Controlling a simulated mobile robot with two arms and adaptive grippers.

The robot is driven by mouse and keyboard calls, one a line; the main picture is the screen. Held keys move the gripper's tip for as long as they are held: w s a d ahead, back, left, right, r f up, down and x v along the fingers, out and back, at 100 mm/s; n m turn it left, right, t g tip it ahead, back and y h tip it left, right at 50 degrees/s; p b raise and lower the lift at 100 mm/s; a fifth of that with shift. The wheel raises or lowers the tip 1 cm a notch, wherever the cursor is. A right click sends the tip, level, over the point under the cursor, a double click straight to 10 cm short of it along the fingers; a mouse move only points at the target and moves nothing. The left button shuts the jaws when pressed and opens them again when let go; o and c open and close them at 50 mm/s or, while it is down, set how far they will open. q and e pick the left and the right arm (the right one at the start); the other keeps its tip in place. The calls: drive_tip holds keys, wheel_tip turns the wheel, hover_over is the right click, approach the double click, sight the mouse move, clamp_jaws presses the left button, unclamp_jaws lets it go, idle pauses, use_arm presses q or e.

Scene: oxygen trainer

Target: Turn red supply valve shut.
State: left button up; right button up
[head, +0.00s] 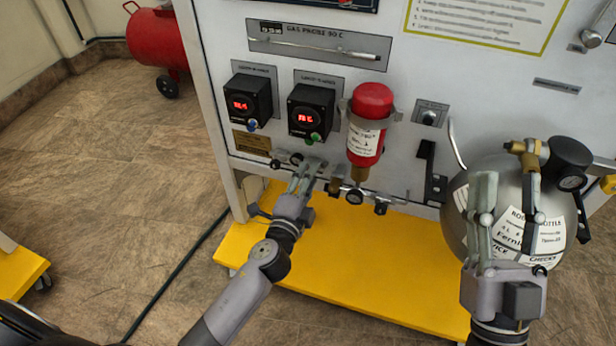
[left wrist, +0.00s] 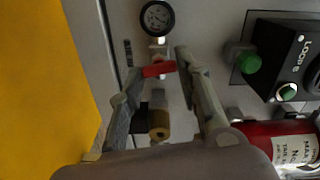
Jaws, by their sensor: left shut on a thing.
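The red supply valve handle (left wrist: 158,70) shows in the left wrist view as a small red bar below a round gauge (left wrist: 157,18). My left gripper (left wrist: 160,66) has its fingers on either side of the red handle and is shut on it. In the head view my left gripper (head: 309,168) is at the pipework low on the panel, and its fingers hide the red handle. A brass fitting (left wrist: 159,122) lies between the fingers, nearer the palm. My right gripper (head: 508,182) is open, in front of the silver bottle at the right.
A red cylinder (head: 372,103) is mounted on the panel just right of my left gripper. Two black display boxes (head: 311,112) are above it. A silver round bottle (head: 457,222) stands at the right. A yellow base (head: 380,265) runs below the panel.

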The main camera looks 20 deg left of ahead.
use_arm(q)
drive_tip(key=shift+m, duration=1.1)
use_arm(e)
drive_tip(key=shift+w+a+f+g, duration=0.1)
drive_tip(key=shift+w+f+g, duration=0.2)
drive_tip(key=shift+w+f, duration=0.2)
use_arm(q)
drive_tip(key=o, duration=1.1)
drive_tip(key=shift+o, duration=0.2)
drive_tip(key=s, duration=1.2)
drive_tip(key=shift+a, duration=0.2)
